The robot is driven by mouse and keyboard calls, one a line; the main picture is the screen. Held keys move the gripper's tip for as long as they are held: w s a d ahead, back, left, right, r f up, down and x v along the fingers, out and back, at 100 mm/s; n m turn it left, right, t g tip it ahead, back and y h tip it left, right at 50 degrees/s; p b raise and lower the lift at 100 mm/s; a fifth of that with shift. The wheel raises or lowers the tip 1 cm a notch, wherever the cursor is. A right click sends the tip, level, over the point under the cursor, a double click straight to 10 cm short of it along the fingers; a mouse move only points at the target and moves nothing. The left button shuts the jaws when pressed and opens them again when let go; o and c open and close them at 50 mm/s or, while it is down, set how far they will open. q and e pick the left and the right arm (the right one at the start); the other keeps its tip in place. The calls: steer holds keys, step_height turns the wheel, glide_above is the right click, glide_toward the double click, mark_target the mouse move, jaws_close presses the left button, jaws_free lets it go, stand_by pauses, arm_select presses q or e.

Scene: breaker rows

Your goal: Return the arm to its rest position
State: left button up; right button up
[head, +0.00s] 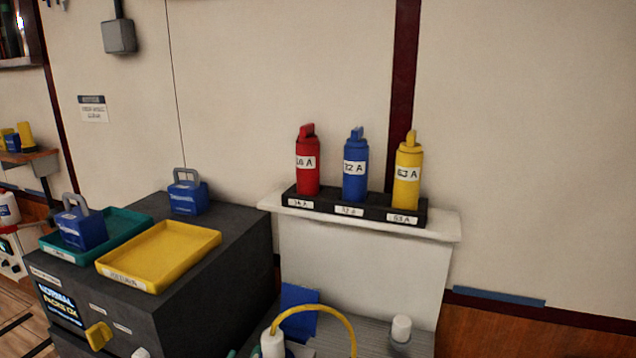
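Neither of my grippers shows in the head view, and no arm of mine can be made out for sure. Three labelled bottle-shaped breakers stand upright in a black rack (375,211) on a white ledge: a red one (307,165), a blue one (355,170) and a yellow one (408,175). A blue block with a grey loop handle (82,229) sits on the green tray (126,222). A second blue block with a handle (187,197) stands on the dark cabinet behind the trays. The yellow tray (165,255) is empty.
The dark cabinet (235,240) fills the left front. On a lower grey surface are a yellow curved cable (318,308), a blue panel (299,305) and a small white cylinder (401,329). The white ledge (445,228) juts from the wall. A grey box (120,36) hangs upper left.

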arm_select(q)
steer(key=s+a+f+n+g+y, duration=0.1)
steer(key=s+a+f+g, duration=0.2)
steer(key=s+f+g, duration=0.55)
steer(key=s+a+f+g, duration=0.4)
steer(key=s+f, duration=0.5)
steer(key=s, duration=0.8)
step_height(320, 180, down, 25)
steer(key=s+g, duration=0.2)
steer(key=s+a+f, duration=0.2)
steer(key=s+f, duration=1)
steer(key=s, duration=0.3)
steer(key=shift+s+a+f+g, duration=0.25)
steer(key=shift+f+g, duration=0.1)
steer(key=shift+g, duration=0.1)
